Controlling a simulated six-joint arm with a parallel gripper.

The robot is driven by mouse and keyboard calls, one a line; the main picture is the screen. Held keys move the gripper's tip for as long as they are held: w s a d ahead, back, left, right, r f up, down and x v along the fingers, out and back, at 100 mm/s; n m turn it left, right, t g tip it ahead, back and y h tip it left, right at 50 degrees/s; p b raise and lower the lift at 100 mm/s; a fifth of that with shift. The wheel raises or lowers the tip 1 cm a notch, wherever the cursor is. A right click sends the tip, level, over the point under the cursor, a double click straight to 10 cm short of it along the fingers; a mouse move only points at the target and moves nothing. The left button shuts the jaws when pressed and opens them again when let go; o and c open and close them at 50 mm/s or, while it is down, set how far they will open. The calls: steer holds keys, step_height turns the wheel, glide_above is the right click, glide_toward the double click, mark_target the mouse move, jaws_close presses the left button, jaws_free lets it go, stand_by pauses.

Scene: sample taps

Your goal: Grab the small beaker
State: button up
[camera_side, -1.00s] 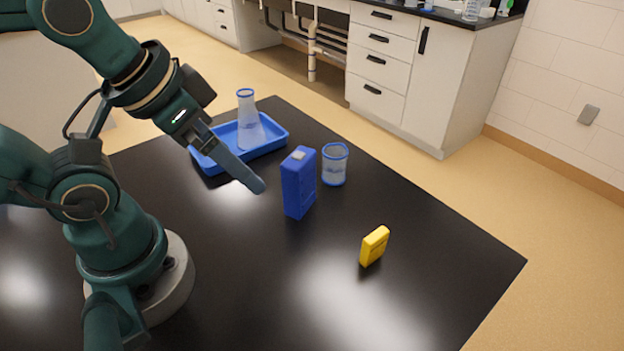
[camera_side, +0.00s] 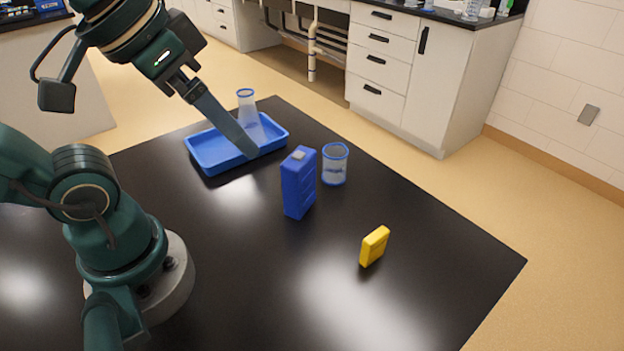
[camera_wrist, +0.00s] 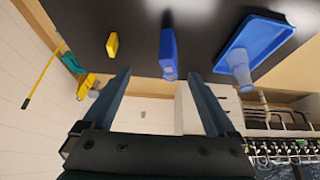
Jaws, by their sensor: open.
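The small beaker (camera_side: 335,165) is clear with a blue rim and stands upright on the black table, just behind and right of the blue box (camera_side: 299,182). I cannot make out the beaker in the wrist view, where the blue box (camera_wrist: 168,52) shows between the finger lines. My gripper (camera_side: 252,152) is open and empty, above the table left of the beaker, its tip overlapping the tray's front edge in the side view. In the wrist view both fingers of my gripper (camera_wrist: 159,76) are spread apart.
A blue tray (camera_side: 208,163) holding a conical flask (camera_side: 247,108) sits at the back left; the tray also shows in the wrist view (camera_wrist: 285,28). A small yellow box (camera_side: 374,246) stands toward the front right.

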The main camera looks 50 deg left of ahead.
steer(key=w+n+g+h, duration=0.3)
steer(key=w+n+h, duration=0.4)
steer(key=w+n, duration=0.5)
steer(key=w+a+n+t+h, duration=0.4)
steer(key=w+a+n+t, duration=0.2)
steer(key=a+n, duration=0.6)
steer(key=n, duration=0.2)
glide_toward(337, 161)
steer(key=w, duration=0.1)
steer(key=w+f, duration=0.1)
steer(key=w, duration=0.1)
steer(key=shift+d+f, duration=0.1)
steer(key=shift+f, duration=0.15)
steer(key=shift+d+f, duration=0.15)
steer(key=shift+f, duration=0.45)
steer(key=x, duration=0.7)
steer(key=shift+w, duration=0.15)
steer(key=shift+c, duration=0.4)
